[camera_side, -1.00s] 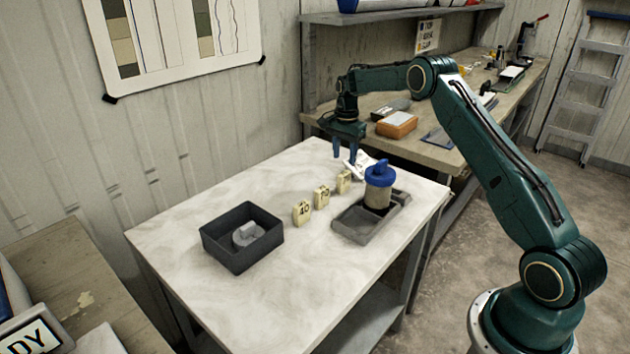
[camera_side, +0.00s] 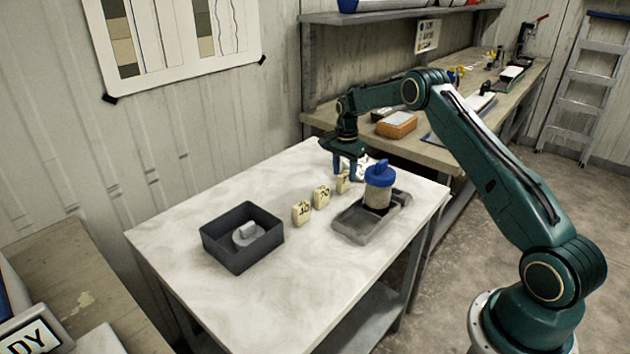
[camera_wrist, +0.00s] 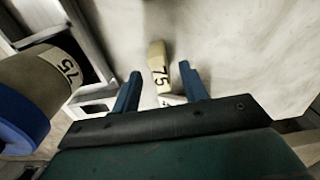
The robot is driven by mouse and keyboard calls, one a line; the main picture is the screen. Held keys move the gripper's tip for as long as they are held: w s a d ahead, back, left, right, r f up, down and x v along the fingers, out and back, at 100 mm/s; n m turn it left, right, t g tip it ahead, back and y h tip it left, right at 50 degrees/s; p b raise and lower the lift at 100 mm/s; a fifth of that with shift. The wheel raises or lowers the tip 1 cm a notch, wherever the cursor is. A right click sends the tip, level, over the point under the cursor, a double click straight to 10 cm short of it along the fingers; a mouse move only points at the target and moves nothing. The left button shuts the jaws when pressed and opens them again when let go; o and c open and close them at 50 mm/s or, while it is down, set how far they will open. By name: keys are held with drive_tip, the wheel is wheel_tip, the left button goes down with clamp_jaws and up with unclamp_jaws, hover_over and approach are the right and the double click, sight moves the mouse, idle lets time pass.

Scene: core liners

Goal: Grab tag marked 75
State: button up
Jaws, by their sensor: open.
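The tag marked 75 (camera_wrist: 158,66) shows in the wrist view as a small cream block between my two blue fingers, towards their tips. In the side view this tag (camera_side: 343,183) stands at the far end of a row and is partly hidden by a finger. My gripper (camera_side: 345,170) is open, pointing down around the tag or just above it; I cannot tell whether a finger touches it. Two more cream tags stand in the row, marked 70 (camera_side: 321,197) and 40 (camera_side: 301,213).
A blue-lidded jar (camera_side: 378,190), labelled 75 in the wrist view, stands in a grey tray (camera_side: 352,232) close right of my gripper. A dark open box (camera_side: 229,256) holding a grey lidded piece sits at left. The white tabletop (camera_side: 205,205) is free behind the row.

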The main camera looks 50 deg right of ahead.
sight(344, 173)
idle(0.4)
clamp_jaws()
drive_tip(key=shift+r, duration=0.15)
wheel_tip(344, 173, up, 20)
idle(0.8)
idle(0.5)
